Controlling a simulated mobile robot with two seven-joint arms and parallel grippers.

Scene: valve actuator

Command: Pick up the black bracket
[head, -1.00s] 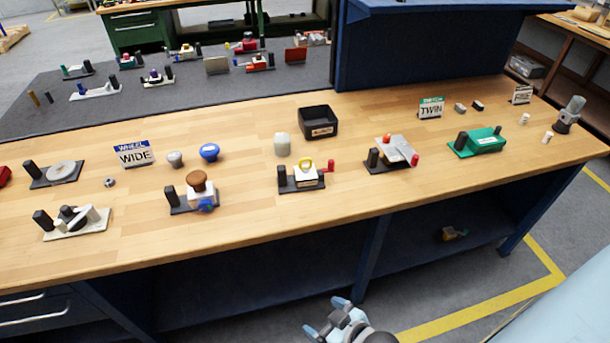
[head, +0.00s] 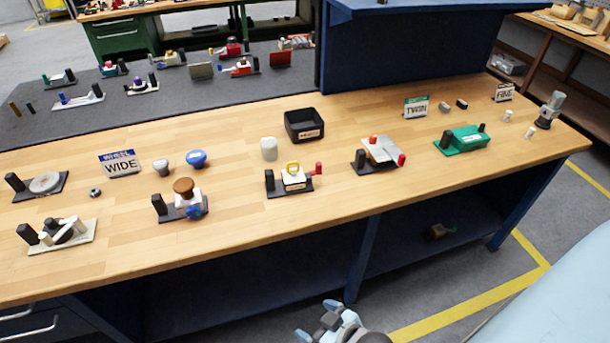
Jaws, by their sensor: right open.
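I cannot tell for sure which piece is the black bracket. A small black piece (head: 461,104) lies on the wooden bench near the TWIN sign. Several valve units on the bench also have black bases with upright black posts, such as the one with the yellow-ringed white block (head: 294,177). My right gripper (head: 318,329) is open at the bottom of the head view, low in front of the bench and well apart from everything on it. My left gripper is not in view.
The wooden bench (head: 240,240) has a clear front strip. A black bin (head: 304,126) stands mid-bench. A TWIN sign (head: 416,107), a WIDE sign (head: 121,164) and a green unit (head: 463,139) stand on it. A blue panel (head: 400,50) rises behind.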

